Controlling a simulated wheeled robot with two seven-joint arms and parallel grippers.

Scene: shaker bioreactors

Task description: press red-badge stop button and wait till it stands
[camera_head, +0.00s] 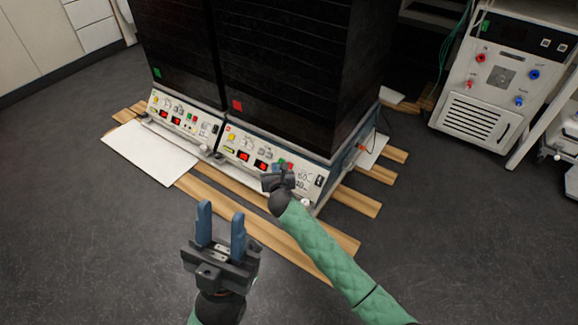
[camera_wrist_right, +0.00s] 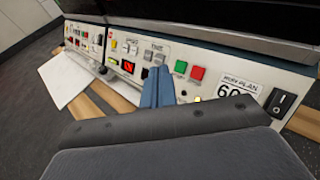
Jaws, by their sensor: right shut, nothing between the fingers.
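The red badge (camera_head: 237,105) is on the dark front of the right shaker, above its white control panel (camera_head: 240,155). In the right wrist view that panel has a green button (camera_wrist_right: 180,67) and a red button (camera_wrist_right: 197,73) side by side. My right gripper (camera_head: 276,180) is at the panel's right part. Its blue fingers (camera_wrist_right: 158,75) are shut and empty, with the tips just left of the green button. I cannot tell whether they touch the panel. My left gripper (camera_head: 221,210) is open and empty, in front of the shakers, above the floor.
The left shaker carries a green badge (camera_head: 157,73) and a similar panel (camera_head: 180,115). A black rocker switch (camera_wrist_right: 282,102) is right of the red button. Wooden planks (camera_head: 345,250) and a white board (camera_head: 150,158) lie at the base. A white unit (camera_head: 490,85) stands at the right.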

